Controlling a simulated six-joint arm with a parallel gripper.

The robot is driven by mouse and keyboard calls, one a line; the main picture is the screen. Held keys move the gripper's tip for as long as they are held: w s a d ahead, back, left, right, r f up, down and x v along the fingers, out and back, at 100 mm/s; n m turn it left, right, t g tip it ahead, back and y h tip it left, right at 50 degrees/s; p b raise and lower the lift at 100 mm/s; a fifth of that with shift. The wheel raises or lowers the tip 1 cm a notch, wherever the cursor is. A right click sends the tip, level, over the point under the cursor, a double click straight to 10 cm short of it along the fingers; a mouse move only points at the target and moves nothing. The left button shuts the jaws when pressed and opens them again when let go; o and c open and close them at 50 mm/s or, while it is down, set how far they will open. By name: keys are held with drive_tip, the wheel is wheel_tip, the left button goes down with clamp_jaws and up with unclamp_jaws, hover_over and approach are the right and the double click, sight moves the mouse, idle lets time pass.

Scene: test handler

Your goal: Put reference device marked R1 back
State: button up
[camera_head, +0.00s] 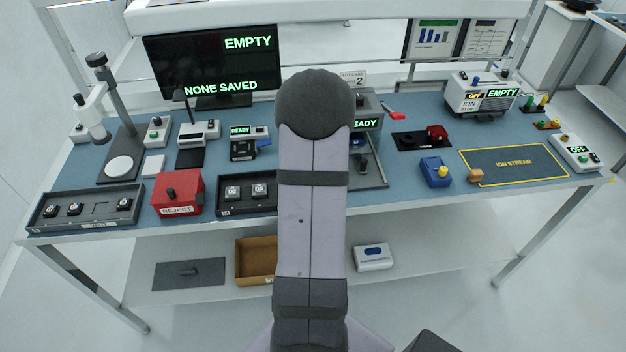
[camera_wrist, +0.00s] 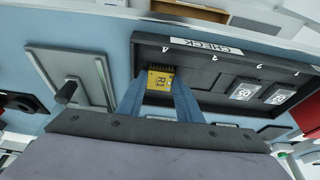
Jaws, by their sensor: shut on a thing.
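A yellow device marked R1 (camera_wrist: 160,80) shows in the wrist view between the two blue fingers of my gripper (camera_wrist: 158,84), which is shut on it. The device is over the left end of the dark CHECK tray (camera_wrist: 215,62); I cannot tell whether it is seated or just above. Two other devices with pale labels (camera_wrist: 243,91) (camera_wrist: 278,95) sit in that tray to the right. In the head view the CHECK tray (camera_head: 223,210) is partly hidden by my arm, which also hides the gripper and R1.
A red REJECT box (camera_head: 178,192) stands left of the CHECK tray. Another tray with several devices (camera_head: 85,222) is at the far left. A grey plate with a knob (camera_wrist: 85,70) lies beside the CHECK tray in the wrist view. A brown box (camera_head: 257,260) is on the shelf below.

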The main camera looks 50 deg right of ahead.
drive_tip(key=shift+f, duration=0.15)
drive_tip(key=o, duration=0.8)
drive_tip(key=shift+r, duration=0.25)
drive_tip(key=shift+b+v, duration=1.65)
drive_tip(key=shift+v, duration=4.35)
drive_tip(key=shift+a+f, duration=0.1)
